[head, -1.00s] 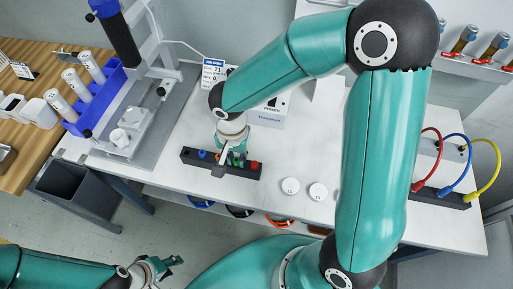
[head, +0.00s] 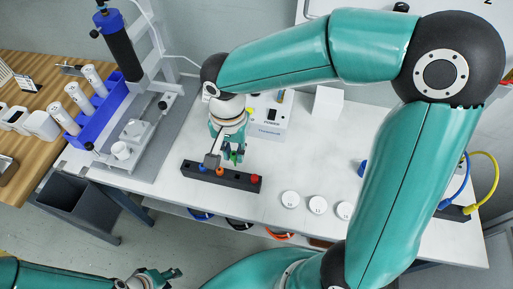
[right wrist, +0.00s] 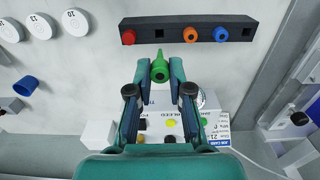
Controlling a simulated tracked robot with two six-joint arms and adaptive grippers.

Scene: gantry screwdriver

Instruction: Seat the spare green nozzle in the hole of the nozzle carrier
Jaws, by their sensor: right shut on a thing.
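The green nozzle (right wrist: 160,68) is held between the fingertips of my right gripper (right wrist: 160,75), its narrow tip pointing away from the gripper. It also shows in the head view (head: 235,157), under the right gripper (head: 232,150). In the right wrist view a long black block (right wrist: 205,29) holds a red nozzle (right wrist: 128,37), an orange nozzle (right wrist: 191,34) and a blue nozzle (right wrist: 221,34). An empty dark hole shows between red and orange, just beyond the green tip. I cannot tell which part is the nozzle carrier. My left gripper (head: 160,277) hangs low at the bottom left, away from the table.
The gantry screwdriver (head: 120,45) stands on a grey plate at the left. A blue tray (head: 100,118) with white bottles is beside it. White round caps (head: 290,199) lie right of the black block. A white box (head: 268,118) stands behind it.

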